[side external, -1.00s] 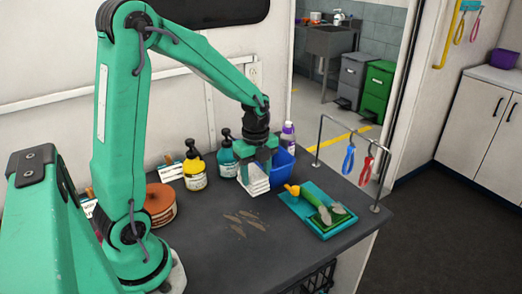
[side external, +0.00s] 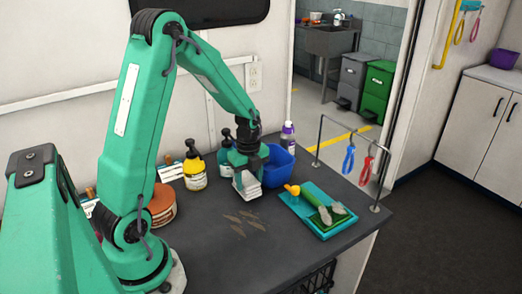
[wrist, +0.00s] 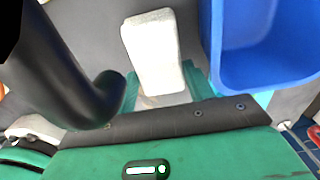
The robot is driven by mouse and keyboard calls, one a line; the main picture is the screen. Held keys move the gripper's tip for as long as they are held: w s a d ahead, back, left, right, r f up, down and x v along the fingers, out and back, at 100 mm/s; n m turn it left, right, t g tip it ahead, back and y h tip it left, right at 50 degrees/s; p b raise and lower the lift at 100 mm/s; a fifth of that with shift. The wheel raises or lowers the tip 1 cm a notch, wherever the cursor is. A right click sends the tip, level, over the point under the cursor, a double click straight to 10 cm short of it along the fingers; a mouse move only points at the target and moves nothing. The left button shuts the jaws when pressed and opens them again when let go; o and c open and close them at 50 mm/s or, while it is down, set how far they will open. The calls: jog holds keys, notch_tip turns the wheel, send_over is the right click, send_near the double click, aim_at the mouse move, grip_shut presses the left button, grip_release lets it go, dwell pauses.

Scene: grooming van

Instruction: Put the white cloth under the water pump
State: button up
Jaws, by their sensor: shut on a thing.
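The white cloth (side external: 247,186) is a small folded stack, held tilted in my gripper (side external: 247,176) over the back of the dark counter. In the wrist view the cloth (wrist: 152,50) stands out between the teal fingers, which are shut on it. I cannot tell whether its lower edge touches the counter. A green and yellow item (side external: 308,197), possibly the water pump, lies on a teal tray (side external: 318,230) to the right of my gripper. I cannot tell for sure that it is the pump.
A blue bin (side external: 279,166) stands just right of my gripper; a purple-capped bottle (side external: 288,136) is behind it. A yellow pump bottle (side external: 194,172) and a teal one (side external: 226,155) stand left. Brown marks (side external: 245,220) lie on the counter (side external: 220,260). A rail with hanging tools (side external: 349,158) edges the right.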

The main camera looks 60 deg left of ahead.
aim_at(249, 181)
jog(key=shift+f, duration=0.5)
jog(key=shift+f, duration=0.1)
jog(key=o, duration=0.7)
notch_tip(249, 181, up, 12)
jog(key=shift+r, duration=0.1)
dwell(0.3)
dwell(0.5)
